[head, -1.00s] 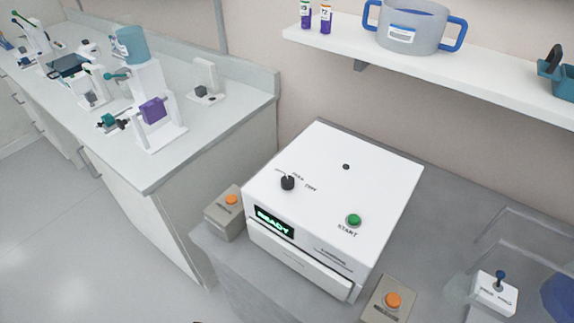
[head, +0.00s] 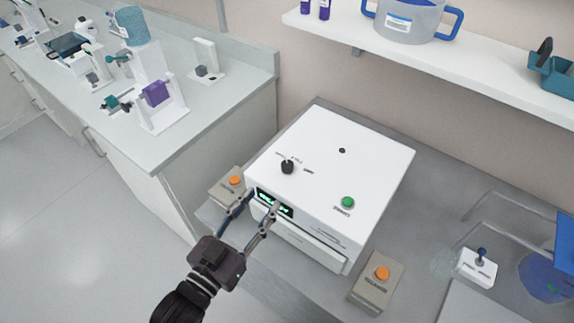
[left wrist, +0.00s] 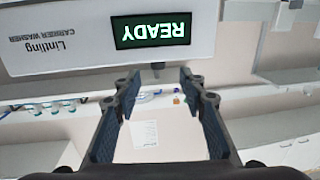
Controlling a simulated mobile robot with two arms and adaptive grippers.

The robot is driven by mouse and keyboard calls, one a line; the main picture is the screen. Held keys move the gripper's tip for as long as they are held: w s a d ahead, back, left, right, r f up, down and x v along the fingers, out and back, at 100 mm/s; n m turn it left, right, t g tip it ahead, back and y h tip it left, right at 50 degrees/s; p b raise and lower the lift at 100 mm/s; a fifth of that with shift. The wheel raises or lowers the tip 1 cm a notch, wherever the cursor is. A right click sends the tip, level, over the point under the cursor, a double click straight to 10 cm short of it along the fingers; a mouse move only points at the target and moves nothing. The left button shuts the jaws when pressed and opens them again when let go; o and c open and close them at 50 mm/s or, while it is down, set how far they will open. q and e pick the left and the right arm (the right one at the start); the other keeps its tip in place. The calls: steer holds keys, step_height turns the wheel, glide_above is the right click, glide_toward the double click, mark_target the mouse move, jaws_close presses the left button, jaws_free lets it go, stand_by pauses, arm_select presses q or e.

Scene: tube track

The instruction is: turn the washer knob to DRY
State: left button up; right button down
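The washer (head: 370,160) is a white box on the grey bench. Its black knob (head: 287,167) sits on the top panel with small labels around it, too blurred to read, and its setting is unclear. A green START button (head: 347,202) is to the right of the knob. The front display (head: 274,203) glows green; the left wrist view shows it reading READY upside down (left wrist: 152,30). My left gripper (head: 253,208) is open and empty, its fingertips near the washer's front left, below and apart from the knob. The fingers also show apart in the left wrist view (left wrist: 158,88). My right gripper is out of view.
Boxes with orange buttons stand left (head: 225,190) and right (head: 376,282) of the washer. A white joystick box (head: 477,267) and clear frame are farther right. A shelf (head: 420,55) with a blue-handled pot (head: 410,22) hangs behind. Above the washer is clear.

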mark_target(284, 171)
arm_select(q)
steer(key=p+x, duration=0.1)
steer(key=x, duration=0.2)
steer(key=p+x, duration=0.1)
steer(key=x, duration=0.3)
steer(key=p+x, duration=0.1)
steer(key=x, duration=0.2)
steer(key=shift+d+r, duration=0.25)
steer(key=shift+r, duration=0.15)
steer(key=shift+p+x, duration=0.35)
steer(key=shift+x, duration=0.55)
steer(key=shift+f, duration=0.1)
jaws_close()
